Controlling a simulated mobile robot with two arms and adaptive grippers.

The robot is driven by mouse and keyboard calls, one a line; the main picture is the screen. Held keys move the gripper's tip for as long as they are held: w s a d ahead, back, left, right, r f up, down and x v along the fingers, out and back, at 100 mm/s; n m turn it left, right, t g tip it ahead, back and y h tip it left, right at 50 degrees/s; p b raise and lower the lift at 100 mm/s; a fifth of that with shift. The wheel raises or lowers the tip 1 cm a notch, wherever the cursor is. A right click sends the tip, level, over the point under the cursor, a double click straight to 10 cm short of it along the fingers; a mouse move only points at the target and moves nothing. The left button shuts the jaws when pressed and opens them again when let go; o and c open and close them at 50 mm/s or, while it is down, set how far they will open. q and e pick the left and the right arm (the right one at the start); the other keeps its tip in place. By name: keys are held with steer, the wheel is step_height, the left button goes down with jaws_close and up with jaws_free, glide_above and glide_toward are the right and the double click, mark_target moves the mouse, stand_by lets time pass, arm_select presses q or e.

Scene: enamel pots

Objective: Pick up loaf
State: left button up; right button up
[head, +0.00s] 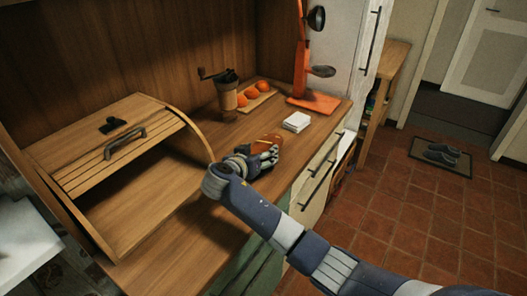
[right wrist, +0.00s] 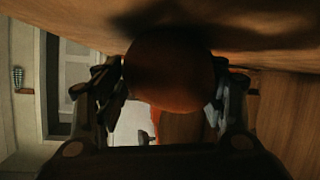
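The loaf (head: 269,141) is brown and rounded and is at the counter, right of the bread box. My right gripper (head: 262,157) is at the loaf, with its fingers around it. In the right wrist view the loaf's rounded end (right wrist: 168,70) fills the space between the two fingers, and both fingers appear to touch its sides. The loaf is close to the wooden surface; I cannot tell whether it rests on it. My left gripper is not in view.
An open wooden bread box (head: 120,150) stands on the left. White napkins (head: 297,121), a grinder (head: 227,92), oranges on a small board (head: 262,94) and an orange lamp-like stand (head: 312,101) are behind the loaf. Bare wooden counter (head: 180,245) lies in front. Slippers (head: 441,154) lie on a floor mat.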

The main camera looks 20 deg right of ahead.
steer(key=c, duration=0.4)
steer(key=shift+r, duration=0.1)
